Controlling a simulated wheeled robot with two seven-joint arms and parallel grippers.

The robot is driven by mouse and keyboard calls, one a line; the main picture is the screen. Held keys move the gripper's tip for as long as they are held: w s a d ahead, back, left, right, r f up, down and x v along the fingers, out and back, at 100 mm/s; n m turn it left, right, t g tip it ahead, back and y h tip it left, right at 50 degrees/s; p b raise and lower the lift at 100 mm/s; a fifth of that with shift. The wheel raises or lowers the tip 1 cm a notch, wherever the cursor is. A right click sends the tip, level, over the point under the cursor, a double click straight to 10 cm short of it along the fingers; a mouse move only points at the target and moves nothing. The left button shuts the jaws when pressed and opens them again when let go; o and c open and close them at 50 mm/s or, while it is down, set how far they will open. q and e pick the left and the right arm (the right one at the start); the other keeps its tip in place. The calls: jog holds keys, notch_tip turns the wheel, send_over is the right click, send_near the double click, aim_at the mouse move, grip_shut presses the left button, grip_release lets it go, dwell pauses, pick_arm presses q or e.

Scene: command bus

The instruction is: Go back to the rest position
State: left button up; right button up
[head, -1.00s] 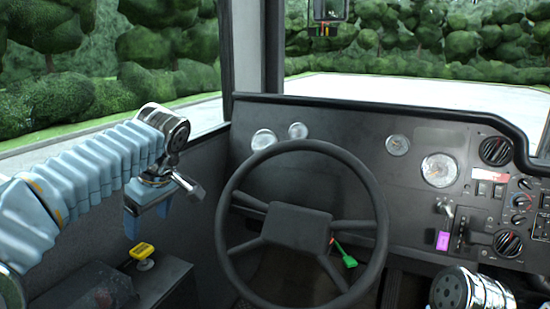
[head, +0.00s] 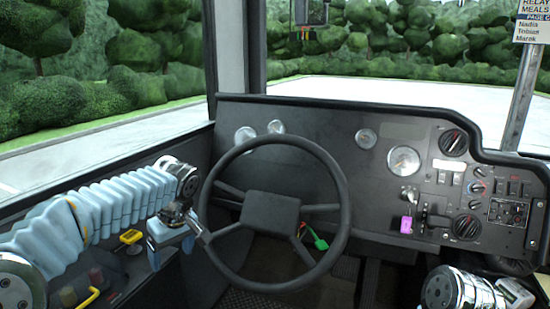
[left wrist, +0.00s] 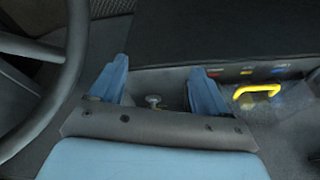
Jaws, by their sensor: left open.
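My left gripper (head: 168,258) is low at the left of the steering wheel (head: 343,195) in the head view, over the side console. Its two blue fingers also show in the left wrist view (left wrist: 158,75), spread apart with nothing held between them. A small silver knob (left wrist: 153,101) shows between the fingers, below them on the console. My right gripper is not in view; only silvery links of my right arm show at the lower right of the head view.
The steering wheel rim is close to the right of my left gripper. A yellow handle (head: 131,237) stands on the side console, also in the wrist view (left wrist: 257,90). A green tag (head: 317,239) and a purple tag (head: 406,225) hang at the dashboard (head: 325,140).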

pick_arm(q)
jog(key=s+d+f+m+h, duration=0.2)
jog(key=d+f, duration=0.1)
jog(key=f, duration=0.7)
jog(key=s+d+f+m+g+h, duration=0.15)
jog(key=d+f, duration=0.25)
jog(key=f, duration=0.5)
jog(key=s+d+f+m+h, duration=0.2)
jog(key=d+f+m, duration=0.1)
jog(key=f, duration=0.7)
jog(key=s+d+f+m+h, duration=0.1)
jog(key=s+d+f, duration=0.1)
jog(key=s+f, duration=1.2)
jog(key=s, duration=0.4)
jog(key=shift+s+d+m, duration=0.15)
jog(key=shift+d+m, duration=0.2)
jog(key=shift+f+t+h, duration=0.1)
jog(key=shift+t+h, duration=0.15)
